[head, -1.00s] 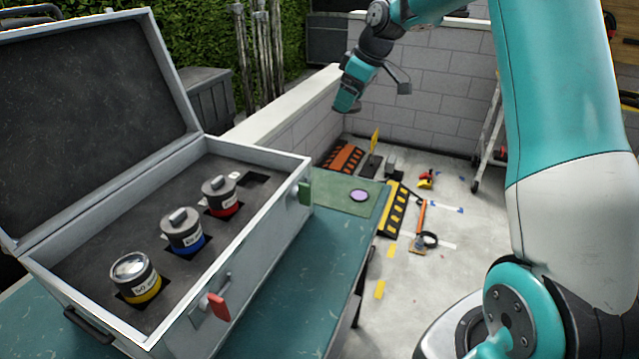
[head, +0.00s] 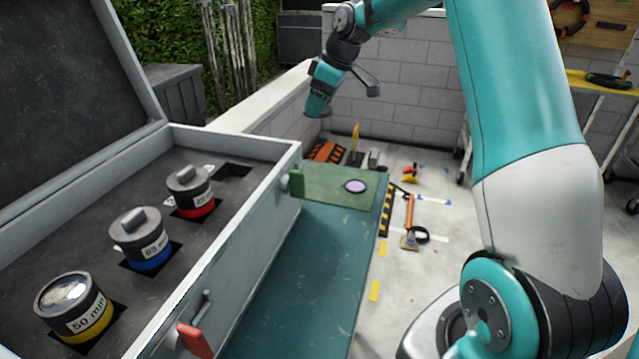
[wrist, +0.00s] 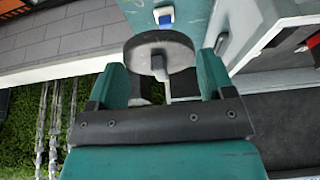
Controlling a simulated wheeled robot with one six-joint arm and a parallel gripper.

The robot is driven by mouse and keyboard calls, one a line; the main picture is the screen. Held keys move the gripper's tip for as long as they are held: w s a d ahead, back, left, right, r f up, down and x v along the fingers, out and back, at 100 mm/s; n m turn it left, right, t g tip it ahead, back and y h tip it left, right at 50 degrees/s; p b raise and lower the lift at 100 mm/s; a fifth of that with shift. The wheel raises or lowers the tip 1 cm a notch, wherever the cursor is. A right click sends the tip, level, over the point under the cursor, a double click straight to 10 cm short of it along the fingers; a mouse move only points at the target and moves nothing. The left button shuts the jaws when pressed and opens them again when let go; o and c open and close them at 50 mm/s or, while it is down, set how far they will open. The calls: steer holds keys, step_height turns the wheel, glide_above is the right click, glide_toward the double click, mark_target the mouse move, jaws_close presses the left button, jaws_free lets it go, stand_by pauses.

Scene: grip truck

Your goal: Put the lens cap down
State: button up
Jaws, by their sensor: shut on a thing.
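My gripper (head: 318,106) hangs in the air beyond the case and the far end of the teal bench in the head view. In the wrist view its fingers (wrist: 160,78) are shut on the lens cap (wrist: 178,47), a dark grey disc with a raised grip. The cap cannot be made out in the head view. The yellow-banded 50 mm lens (head: 62,310) shows bare glass. The blue-banded lens (head: 140,238) and the red-banded lens (head: 189,190) wear grey caps.
The open grey case (head: 245,215), lid raised, stands on the teal bench (head: 310,265). It has an empty slot behind the red-banded lens. A block wall (head: 420,95) stands behind. Tools and ramps lie on the floor right of the bench.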

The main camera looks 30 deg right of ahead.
mark_target(316, 180)
step_height(316, 180, down, 19)
steer(key=shift+f+p, duration=0.1)
steer(key=shift+p, duration=0.65)
steer(key=o, duration=0.9)
steer(key=b+v, duration=0.1)
steer(key=v, duration=1.1)
